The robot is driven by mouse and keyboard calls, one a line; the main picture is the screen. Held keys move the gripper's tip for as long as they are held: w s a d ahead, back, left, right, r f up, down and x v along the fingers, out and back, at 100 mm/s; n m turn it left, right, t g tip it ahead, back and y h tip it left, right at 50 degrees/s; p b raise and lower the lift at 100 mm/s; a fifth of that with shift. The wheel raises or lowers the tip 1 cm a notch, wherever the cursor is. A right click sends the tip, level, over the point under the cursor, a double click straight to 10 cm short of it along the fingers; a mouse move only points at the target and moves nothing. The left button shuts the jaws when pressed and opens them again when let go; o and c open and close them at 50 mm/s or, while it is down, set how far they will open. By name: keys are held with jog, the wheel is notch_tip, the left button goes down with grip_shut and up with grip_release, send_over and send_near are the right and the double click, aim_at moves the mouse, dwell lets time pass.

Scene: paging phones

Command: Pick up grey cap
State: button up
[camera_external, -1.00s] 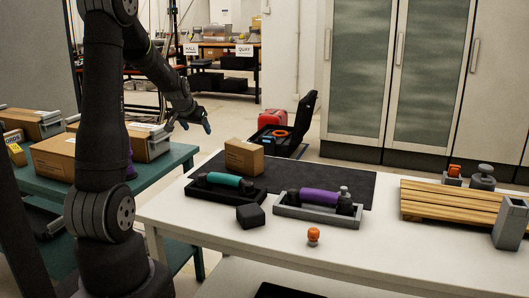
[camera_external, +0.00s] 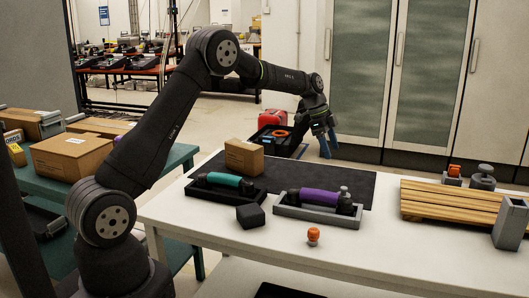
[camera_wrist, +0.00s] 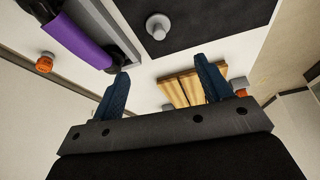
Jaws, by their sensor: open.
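A small light-grey cap (camera_wrist: 157,26) stands on the dark mat near its edge in the wrist view. In the external view the cap (camera_external: 345,189) shows just behind the right end of the purple handset, its lower part hidden. My gripper (camera_external: 329,148) is open and empty, with blue fingers pointing down, above and beyond the table's back edge. In the wrist view the gripper (camera_wrist: 165,85) has its two fingers wide apart, and the cap is ahead of them and clear of them.
The purple handset (camera_external: 319,197) lies in a grey tray (camera_external: 287,214), close to the cap. A teal handset (camera_external: 223,180) and a cardboard box (camera_external: 244,157) are to the left. An orange cap (camera_external: 313,235) stands in front. A slatted wooden pallet (camera_external: 455,202) is right; a darker grey knobbed piece (camera_external: 484,177) is behind it.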

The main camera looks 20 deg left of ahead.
send_near(344, 187)
jog(key=x, duration=0.5)
jog(key=shift+a, duration=0.1)
jog(key=shift+x, duration=2.55)
jog(key=c, duration=1.1)
jog(key=shift+o, duration=0.2)
jog(key=shift+r, duration=0.15)
